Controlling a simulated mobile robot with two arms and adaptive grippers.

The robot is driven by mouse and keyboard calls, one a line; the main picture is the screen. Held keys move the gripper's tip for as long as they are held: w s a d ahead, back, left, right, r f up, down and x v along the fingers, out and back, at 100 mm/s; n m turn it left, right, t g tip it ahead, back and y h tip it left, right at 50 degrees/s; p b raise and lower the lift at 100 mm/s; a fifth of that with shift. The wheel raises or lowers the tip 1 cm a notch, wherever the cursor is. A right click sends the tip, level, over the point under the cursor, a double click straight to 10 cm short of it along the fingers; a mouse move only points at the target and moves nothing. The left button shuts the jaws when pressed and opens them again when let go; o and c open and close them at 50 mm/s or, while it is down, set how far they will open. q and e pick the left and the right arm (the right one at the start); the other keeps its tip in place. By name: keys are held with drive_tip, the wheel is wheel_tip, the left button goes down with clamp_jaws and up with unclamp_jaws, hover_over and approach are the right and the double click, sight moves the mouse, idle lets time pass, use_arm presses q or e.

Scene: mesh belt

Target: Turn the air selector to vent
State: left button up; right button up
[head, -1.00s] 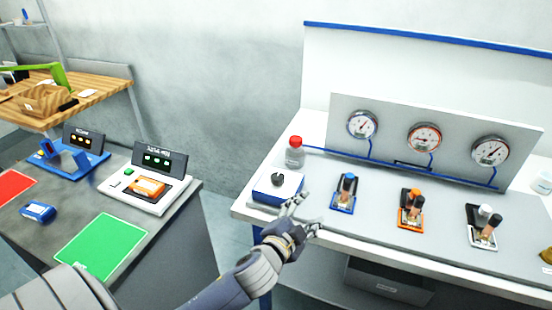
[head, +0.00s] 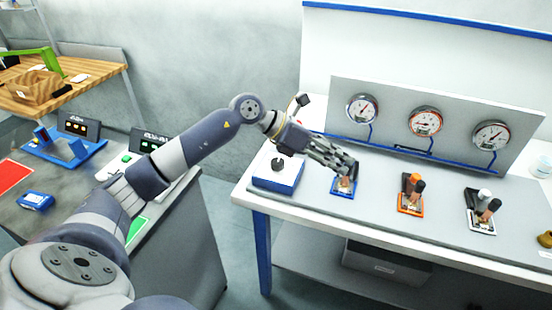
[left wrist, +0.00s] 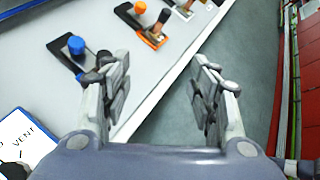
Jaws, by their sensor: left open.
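The air selector is a white-topped box with blue sides (head: 277,180) and a black knob (head: 278,163), at the left end of the bench. In the left wrist view, the box (left wrist: 30,136) is at the lower left edge, with the word VENT readable on its top. Its black knob (left wrist: 14,170) is partly cut off there. My left gripper (head: 345,165) is open and empty, to the right of the selector and above the blue-handled valve. It also shows open in the left wrist view (left wrist: 160,85). My right gripper is not in view.
A blue valve (head: 344,190), an orange valve (head: 411,200) and a white-handled valve (head: 482,216) stand along the bench. Several gauges sit on the panel (head: 394,120) behind.

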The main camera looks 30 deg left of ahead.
use_arm(q)
drive_tip(key=a+f+g+y, duration=0.1)
drive_tip(key=a+y, duration=0.4)
drive_tip(key=a, duration=0.6)
drive_tip(key=g+y, duration=0.2)
drive_tip(key=y, duration=0.1)
approach(277, 162)
drive_tip(key=shift+h, duration=0.3)
drive_tip(key=p+x, duration=0.1)
drive_tip(key=x, duration=0.1)
drive_tip(key=p+x, duration=0.1)
drive_tip(key=x, duration=0.2)
drive_tip(key=p+x, duration=0.1)
drive_tip(key=x, duration=0.1)
drive_tip(key=shift+w+a+f, duration=0.15)
drive_tip(key=shift+a+f, duration=0.05)
drive_tip(key=shift+f, duration=0.15)
drive_tip(key=shift+w+d+f, duration=0.1)
drive_tip(key=shift+w+f, duration=0.05)
drive_tip(key=shift+f, duration=0.4)
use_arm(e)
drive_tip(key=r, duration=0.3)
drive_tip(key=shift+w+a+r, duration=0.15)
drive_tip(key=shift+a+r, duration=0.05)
use_arm(q)
drive_tip(key=c, duration=1.1)
drive_tip(key=shift+t, duration=0.3)
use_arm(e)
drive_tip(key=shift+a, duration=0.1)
